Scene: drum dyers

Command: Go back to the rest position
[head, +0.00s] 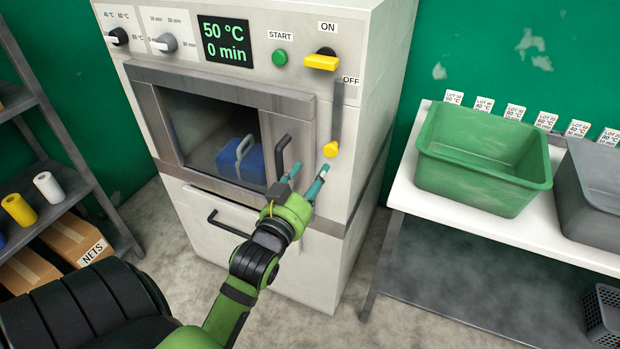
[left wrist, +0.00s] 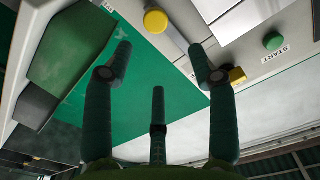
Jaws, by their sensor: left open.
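My left gripper (head: 306,178) is in front of the dyeing machine (head: 355,30), just right of the black door handle (head: 283,155) and below the yellow-tipped grey lever (head: 331,149). Its teal fingers are spread and hold nothing. In the left wrist view the spread fingers (left wrist: 165,75) show with the lever's yellow knob (left wrist: 155,21) beyond them. Whether a finger touches the machine cannot be told. My right gripper is not in view.
The machine's window shows a blue container (head: 240,160). Its display (head: 226,41) reads 50 °C, 0 min; the yellow switch (head: 321,62) is near ON. A green crate (head: 485,150) and grey crate (head: 590,195) stand on a white table at right. A shelf (head: 70,180) stands at left.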

